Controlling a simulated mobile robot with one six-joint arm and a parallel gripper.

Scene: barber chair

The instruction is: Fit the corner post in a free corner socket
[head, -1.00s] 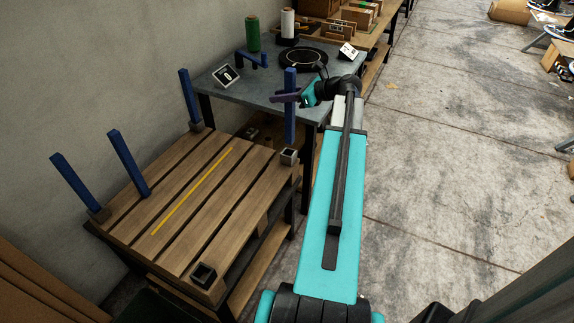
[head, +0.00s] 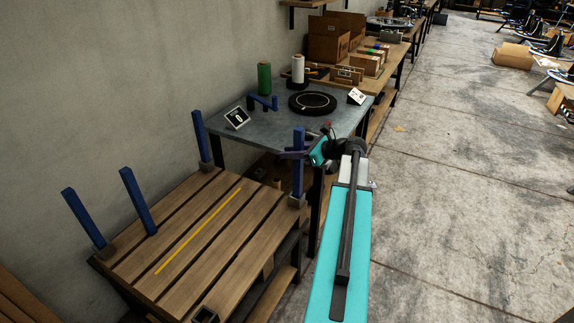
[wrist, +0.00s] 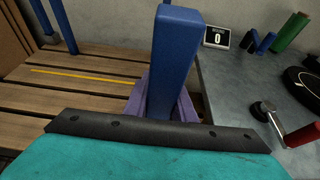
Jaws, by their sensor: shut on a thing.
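My gripper (head: 292,154) is shut on a blue corner post (head: 298,172) and holds it upright. In the wrist view the post (wrist: 174,60) stands between the purple fingers (wrist: 160,100). The post's lower end meets the grey corner socket (head: 296,201) at the pallet's far right corner. How deep it sits in the socket cannot be told, and the wrist view hides that end. Another socket (head: 205,314) at the near right corner is empty. The wooden pallet (head: 215,243) carries three more blue posts (head: 138,200) along its left and far sides.
A grey table (head: 262,128) stands behind the pallet, with green (head: 264,79) and white rolls, a black ring (head: 312,103), a small display and a blue bracket. A wall is at left. Open concrete floor (head: 460,200) lies to the right.

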